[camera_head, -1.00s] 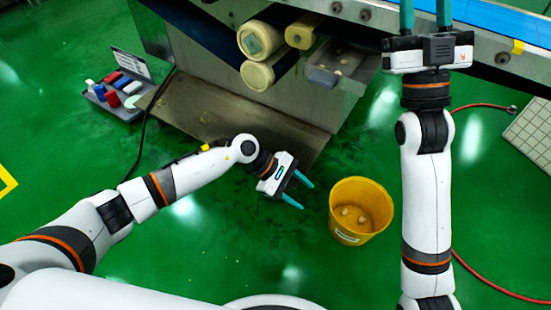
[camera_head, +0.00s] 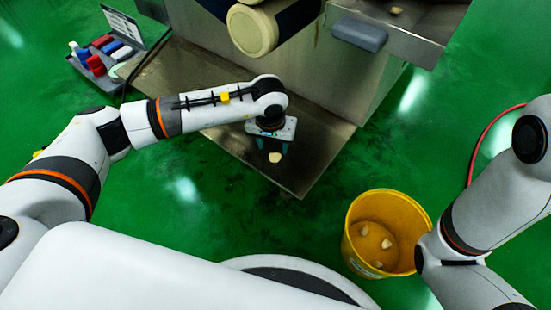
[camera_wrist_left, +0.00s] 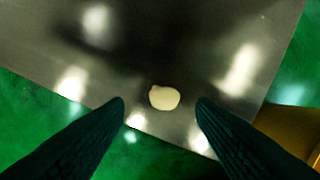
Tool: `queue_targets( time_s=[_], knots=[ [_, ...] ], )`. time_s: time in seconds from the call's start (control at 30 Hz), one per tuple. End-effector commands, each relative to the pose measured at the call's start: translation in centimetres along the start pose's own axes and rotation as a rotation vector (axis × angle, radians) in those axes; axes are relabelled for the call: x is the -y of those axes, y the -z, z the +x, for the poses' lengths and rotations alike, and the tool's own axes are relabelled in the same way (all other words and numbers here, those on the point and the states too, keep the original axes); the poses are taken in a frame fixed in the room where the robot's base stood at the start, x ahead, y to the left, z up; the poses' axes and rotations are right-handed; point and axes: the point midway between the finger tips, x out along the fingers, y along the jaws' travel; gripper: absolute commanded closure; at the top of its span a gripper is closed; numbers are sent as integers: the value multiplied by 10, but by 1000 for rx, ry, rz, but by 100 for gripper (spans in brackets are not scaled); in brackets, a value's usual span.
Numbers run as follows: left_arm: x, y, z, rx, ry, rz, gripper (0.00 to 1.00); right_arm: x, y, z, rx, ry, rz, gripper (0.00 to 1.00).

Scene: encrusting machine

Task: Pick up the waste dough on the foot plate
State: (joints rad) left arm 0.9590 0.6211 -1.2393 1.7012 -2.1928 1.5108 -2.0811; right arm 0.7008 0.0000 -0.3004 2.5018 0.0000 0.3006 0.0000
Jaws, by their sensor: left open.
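One piece of pale waste dough (camera_head: 275,158) lies on the metal foot plate (camera_head: 310,165), near the plate's front edge. My left gripper (camera_head: 271,146) is over the plate, pointing down, just behind the dough in the head view. In the left wrist view the dough (camera_wrist_left: 164,97) lies ahead between the two dark fingertips (camera_wrist_left: 160,103), which are apart with nothing between them. The exact height of the fingers above the plate is hard to tell. My right arm shows at the right, but its gripper is out of view.
A yellow bucket (camera_head: 350,240) with several dough pieces in it stands on the green floor, right of the plate. The machine's roller (camera_head: 252,30) and a metal tray (camera_head: 425,22) are above. A toolbox (camera_head: 95,72) sits at the left.

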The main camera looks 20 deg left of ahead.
Motion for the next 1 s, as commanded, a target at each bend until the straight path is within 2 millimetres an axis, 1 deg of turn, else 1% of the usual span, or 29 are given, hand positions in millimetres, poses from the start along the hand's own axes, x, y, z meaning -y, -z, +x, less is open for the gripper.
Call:
queue_targets(
  time_s=[0.3, 0.4, 0.67, 0.77, 0.8, 0.97, 1.0],
  knots=[
    [4, 6, 39, -3, 3, -3, 49, -8, -12, -37, -2, 0, 0, 64],
    [3, 5, 49, -1, 3, -4, 49, -9, -15, -44, -2, 0, 0, 64],
    [3, 4, 48, -1, 2, -3, 49, -9, -14, -43, -2, 0, 0, 64],
    [3, 4, 48, -1, 3, -3, 64, -9, -14, -43, -2, 0, 0, 64],
    [3, 4, 48, -1, 3, -3, 70, -9, -14, -43, -2, 0, 0, 64],
    [3, 4, 48, -1, 3, -3, 97, -9, -14, -43, -2, 0, 0, 64],
    [3, 4, 48, -1, 3, -3, 97, -9, -14, -43, -2, 0, 0, 64]
  ],
)
